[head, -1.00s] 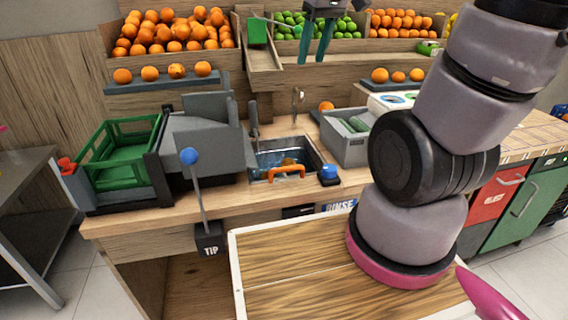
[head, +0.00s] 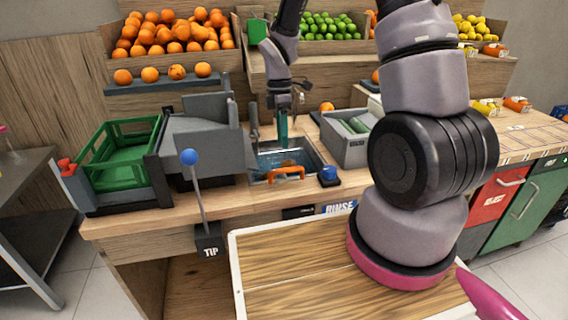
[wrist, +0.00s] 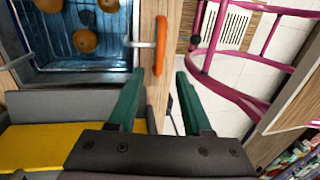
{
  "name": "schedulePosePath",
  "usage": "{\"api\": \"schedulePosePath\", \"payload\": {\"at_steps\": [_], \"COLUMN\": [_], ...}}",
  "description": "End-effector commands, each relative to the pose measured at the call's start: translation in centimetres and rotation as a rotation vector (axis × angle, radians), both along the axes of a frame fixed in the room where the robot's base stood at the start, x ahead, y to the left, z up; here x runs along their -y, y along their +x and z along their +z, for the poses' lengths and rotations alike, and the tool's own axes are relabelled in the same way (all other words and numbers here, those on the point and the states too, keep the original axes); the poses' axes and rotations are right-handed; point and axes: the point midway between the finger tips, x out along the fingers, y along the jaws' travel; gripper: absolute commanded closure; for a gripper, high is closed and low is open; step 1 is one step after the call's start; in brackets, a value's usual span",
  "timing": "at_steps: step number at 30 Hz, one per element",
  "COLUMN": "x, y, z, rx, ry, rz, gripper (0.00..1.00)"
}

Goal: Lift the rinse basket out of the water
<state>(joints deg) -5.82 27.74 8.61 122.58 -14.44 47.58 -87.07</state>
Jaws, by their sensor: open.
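The rinse basket (head: 268,159) sits low in the sink (head: 313,163), with oranges in the water. Its orange handle (head: 287,173) sticks out over the sink's front edge. In the head view my gripper (head: 283,138) points down above the sink, just behind the handle as seen here. In the wrist view my gripper (wrist: 160,74) is open and empty, with its green fingers apart. The handle (wrist: 160,45) appears just ahead of the fingertips, its near end in line with the gap. Its depth relative to the fingers is hard to tell.
A blue knob (head: 328,174) stands right of the sink and a grey bin (head: 347,148) behind it. A grey tipping chute (head: 205,145) and green crate (head: 122,158) stand left. A blue-topped lever (head: 190,157) rises in front. A faucet is behind, partly hidden by my arm.

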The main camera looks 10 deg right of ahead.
Motion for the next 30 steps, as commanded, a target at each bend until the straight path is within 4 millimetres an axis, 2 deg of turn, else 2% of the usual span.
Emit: {"api": "schedulePosePath", "payload": {"at_steps": [6,12,18,25,26,28,30], "x": [0.0,0.0,0.0,0.0,0.0,0.0,0.0], "y": [-1.0,-1.5,-1.7,-1.7,-1.7,-1.7,-1.7], "z": [-4.3,-7.1,-8.2,-8.3,-8.3,-8.3,-8.3], "rx": [-0.004,-0.002,0.000,0.001,0.001,0.001,0.001], "ry": [-0.001,-0.001,-0.001,0.000,0.000,0.000,0.000], "rz": [-0.001,-0.004,-0.004,-0.005,-0.005,-0.005,-0.005], "gripper": [0.50,0.50,0.50,0.50,0.54,0.81,1.00]}}
